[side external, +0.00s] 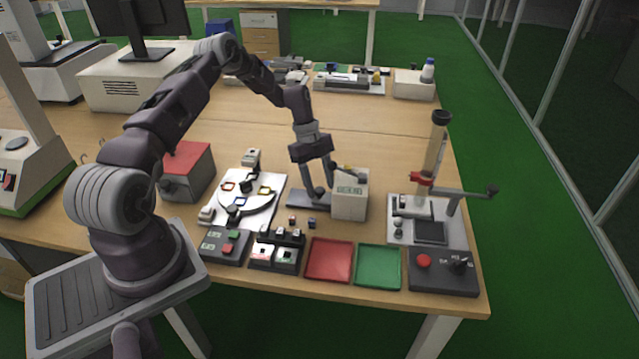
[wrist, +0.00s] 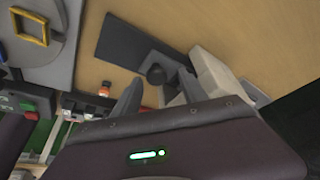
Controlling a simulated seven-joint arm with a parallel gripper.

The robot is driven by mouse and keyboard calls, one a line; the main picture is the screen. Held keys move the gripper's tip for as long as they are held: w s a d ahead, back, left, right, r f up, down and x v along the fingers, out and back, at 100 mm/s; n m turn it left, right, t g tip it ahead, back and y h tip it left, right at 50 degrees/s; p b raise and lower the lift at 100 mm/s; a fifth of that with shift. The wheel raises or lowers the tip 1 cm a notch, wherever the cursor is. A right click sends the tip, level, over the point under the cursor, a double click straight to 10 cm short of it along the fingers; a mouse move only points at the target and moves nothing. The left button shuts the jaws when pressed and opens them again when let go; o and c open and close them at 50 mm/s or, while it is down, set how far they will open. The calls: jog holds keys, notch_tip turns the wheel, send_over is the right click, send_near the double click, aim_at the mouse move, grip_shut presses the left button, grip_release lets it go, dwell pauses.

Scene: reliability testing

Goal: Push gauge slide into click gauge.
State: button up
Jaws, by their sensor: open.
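The click gauge is a pale box (side external: 350,197) with a display on its front, right of centre on the table; its pale side also shows in the wrist view (wrist: 212,76). The gauge slide looks like a dark flat plate (side external: 300,198) with a round black knob, left of the box; the plate (wrist: 122,42) and knob (wrist: 156,75) show in the wrist view. My gripper (side external: 319,186) points down over the slide, open, with its fingertips (wrist: 160,77) on either side of the knob. The right finger is close to the box. Whether a finger touches the knob or box I cannot tell.
A white board with a round dial (side external: 262,202) stands left. A red tray (side external: 329,260) and a green tray (side external: 379,267) lie in front. A lever press (side external: 430,205) stands right. Small dark cubes (side external: 312,224) lie before the slide.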

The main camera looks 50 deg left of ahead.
jog(key=v, duration=0.7)
jog(key=shift+r, duration=0.1)
notch_tip(320, 180, up, 11)
jog(key=n+y, duration=0.2)
send_over(325, 202)
jog(key=s+d+r+n+t+y, duration=0.1)
jog(key=s+d+r+n, duration=0.2)
jog(key=s+d+r, duration=0.3)
jog(key=s+d+r+n+t+y, duration=0.1)
jog(key=s+d+r+n+y, duration=0.2)
jog(key=r, duration=0.5)
jog(key=s+d+r+n+t, duration=0.1)
jog(key=s+d+n, duration=0.2)
jog(key=s, duration=0.3)
jog(key=s+d+n+t+h, duration=0.1)
jog(key=s+d+n, duration=0.1)
jog(key=s, duration=0.5)
jog(key=s+d+r+n+t, duration=0.1)
jog(key=s+d+n, duration=0.2)
jog(key=s+n, duration=0.2)
jog(key=shift+s+d+r+t, duration=0.3)
jog(key=shift+s+r, duration=0.05)
jog(key=shift+s, duration=0.8)
